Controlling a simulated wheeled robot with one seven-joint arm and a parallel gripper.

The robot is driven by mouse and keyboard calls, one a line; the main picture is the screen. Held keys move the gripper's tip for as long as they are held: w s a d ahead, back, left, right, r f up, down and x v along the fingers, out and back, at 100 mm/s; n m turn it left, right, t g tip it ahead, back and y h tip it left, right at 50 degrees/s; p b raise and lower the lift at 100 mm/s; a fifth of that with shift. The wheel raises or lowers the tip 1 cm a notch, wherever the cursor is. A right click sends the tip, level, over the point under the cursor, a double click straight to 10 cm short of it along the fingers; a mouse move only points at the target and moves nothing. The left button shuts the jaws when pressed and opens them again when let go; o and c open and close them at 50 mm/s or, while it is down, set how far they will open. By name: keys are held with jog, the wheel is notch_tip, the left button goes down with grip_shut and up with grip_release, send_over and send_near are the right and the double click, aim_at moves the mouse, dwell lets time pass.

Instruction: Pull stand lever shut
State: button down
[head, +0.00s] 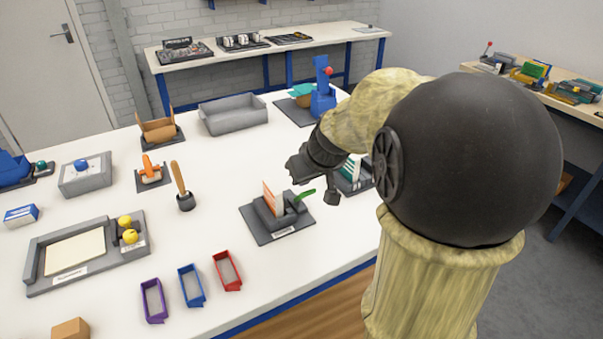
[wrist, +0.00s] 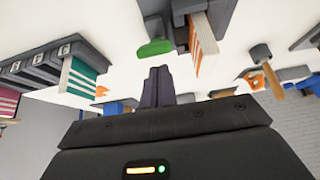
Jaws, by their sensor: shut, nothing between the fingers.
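The dark grey stand (head: 266,211) sits on a flat base plate near the table's front edge. It holds upright orange-and-white striped sheets (head: 270,197). Its green lever (head: 303,195) sticks out to the right and slants upward. My gripper (head: 292,174) is above and behind the lever in the head view, apart from it. In the wrist view the closed fingers (wrist: 158,72) point toward the green lever (wrist: 156,47), with a small gap between them. The fingers are together and hold nothing. The lever's pivot is not clear.
Another holder (head: 353,178) with teal-and-white sheets stands just right, partly behind my arm. A wooden-handled tool (head: 181,180) stands upright to the left. Red (head: 227,270), blue (head: 191,285) and purple (head: 153,300) bins lie in front. A grey tray (head: 232,115) is further back.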

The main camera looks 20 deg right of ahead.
jog(key=shift+w+a+r+p, duration=0.15)
jog(key=shift+w+r+p, duration=0.2)
jog(key=shift+w+r, duration=0.55)
jog(key=s+r, duration=0.5)
jog(key=s, duration=0.3)
jog(key=shift+s+d, duration=0.25)
jog(key=shift+d, duration=0.15)
